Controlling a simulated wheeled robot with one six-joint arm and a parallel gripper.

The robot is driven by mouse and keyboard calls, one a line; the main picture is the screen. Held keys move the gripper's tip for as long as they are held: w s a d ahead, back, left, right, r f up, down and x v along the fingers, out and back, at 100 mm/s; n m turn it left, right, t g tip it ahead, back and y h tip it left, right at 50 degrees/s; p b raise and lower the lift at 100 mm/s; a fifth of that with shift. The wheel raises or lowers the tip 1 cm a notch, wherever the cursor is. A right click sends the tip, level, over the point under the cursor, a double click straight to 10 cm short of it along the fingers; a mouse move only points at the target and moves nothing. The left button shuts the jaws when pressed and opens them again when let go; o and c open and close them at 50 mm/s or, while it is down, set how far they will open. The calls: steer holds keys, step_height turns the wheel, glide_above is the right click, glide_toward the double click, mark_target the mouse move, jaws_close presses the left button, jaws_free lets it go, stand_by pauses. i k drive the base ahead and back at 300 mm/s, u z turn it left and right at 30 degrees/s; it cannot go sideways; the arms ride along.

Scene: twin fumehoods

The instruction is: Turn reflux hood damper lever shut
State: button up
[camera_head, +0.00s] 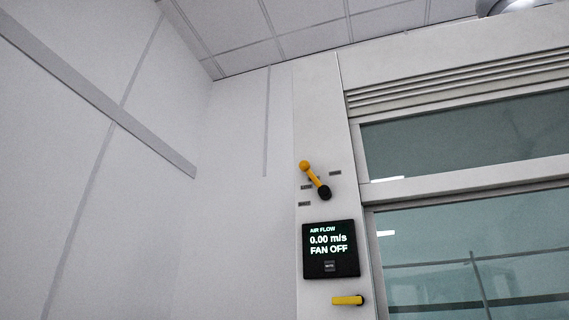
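The damper lever (314,179) is on the pale front post of the fumehood, left of the glass. It is a yellow arm with a round orange-yellow knob at its upper left end and a black pivot at its lower right end. It tilts up and to the left. Small dark label plates sit around it, too small to read. My gripper is not in view.
Below the lever, a black display (331,249) reads "AIR FLOW 0.00 m/s FAN OFF". A yellow handle (348,300) lies roughly level under it. Hood glass (470,140) fills the right. A pale wall (130,200) with a grey rail stands left.

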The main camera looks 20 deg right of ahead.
mark_target(325, 191)
steer(key=u, duration=2)
steer(key=i, duration=1.35)
steer(key=z, duration=2.15)
